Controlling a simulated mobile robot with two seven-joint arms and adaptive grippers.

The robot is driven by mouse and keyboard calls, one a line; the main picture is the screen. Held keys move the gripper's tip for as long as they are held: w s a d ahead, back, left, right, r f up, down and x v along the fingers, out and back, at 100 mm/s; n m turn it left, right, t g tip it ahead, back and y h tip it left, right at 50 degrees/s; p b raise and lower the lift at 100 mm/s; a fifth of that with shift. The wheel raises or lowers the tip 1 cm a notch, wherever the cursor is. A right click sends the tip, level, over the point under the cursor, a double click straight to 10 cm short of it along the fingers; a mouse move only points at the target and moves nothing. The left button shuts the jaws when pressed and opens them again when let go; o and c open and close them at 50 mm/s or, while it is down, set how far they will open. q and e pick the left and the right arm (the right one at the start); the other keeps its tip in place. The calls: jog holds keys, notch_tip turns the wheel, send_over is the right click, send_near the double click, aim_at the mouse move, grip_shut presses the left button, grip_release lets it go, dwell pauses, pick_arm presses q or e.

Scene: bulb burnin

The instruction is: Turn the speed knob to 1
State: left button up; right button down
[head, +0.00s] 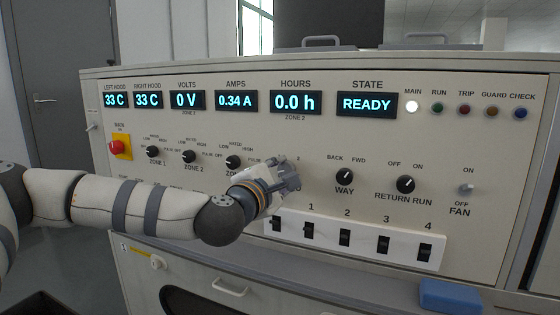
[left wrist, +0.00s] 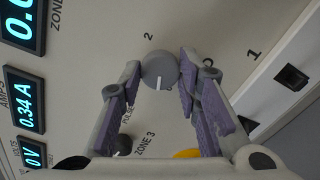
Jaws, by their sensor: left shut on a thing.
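My left gripper (head: 288,174) is at the panel, left of the WAY knob (head: 344,176), and covers the knob it holds in the head view. In the left wrist view that knob (left wrist: 159,68) is a round grey one with a white pointer line. The gripper's two purple-padded fingers are shut on it, one on each side. A "2" mark shows beside the knob, and the pointer line is on the side away from that mark. The SPEED label and a "1" mark for this knob cannot be made out. My right gripper is not in view.
Below the gripper is a white strip (head: 330,237) of numbered black rocker switches. The RETURN RUN knob (head: 405,184) and FAN toggle (head: 466,188) are to the right. A ZONE 3 knob (head: 233,162) is close on the left. A blue block (head: 450,296) lies at the lower right.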

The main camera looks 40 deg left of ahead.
pick_arm(q)
jog(key=m+p, duration=0.4)
jog(key=m, duration=0.1)
jog(key=r+m+p, duration=0.1)
jog(key=m+p, duration=0.3)
jog(key=m, duration=0.2)
jog(key=shift+p, duration=0.35)
jog(key=shift+f+m+p, duration=0.2)
jog(key=shift+m+p, duration=0.25)
jog(key=shift+m, duration=0.35)
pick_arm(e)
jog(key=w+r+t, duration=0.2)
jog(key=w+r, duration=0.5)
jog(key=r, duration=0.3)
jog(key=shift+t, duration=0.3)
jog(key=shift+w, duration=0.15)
pick_arm(q)
jog(key=o, duration=1.1)
jog(key=shift+w+f, duration=0.1)
jog(key=shift+f, duration=0.05)
jog(key=shift+o, duration=0.2)
jog(key=shift+f, duration=0.1)
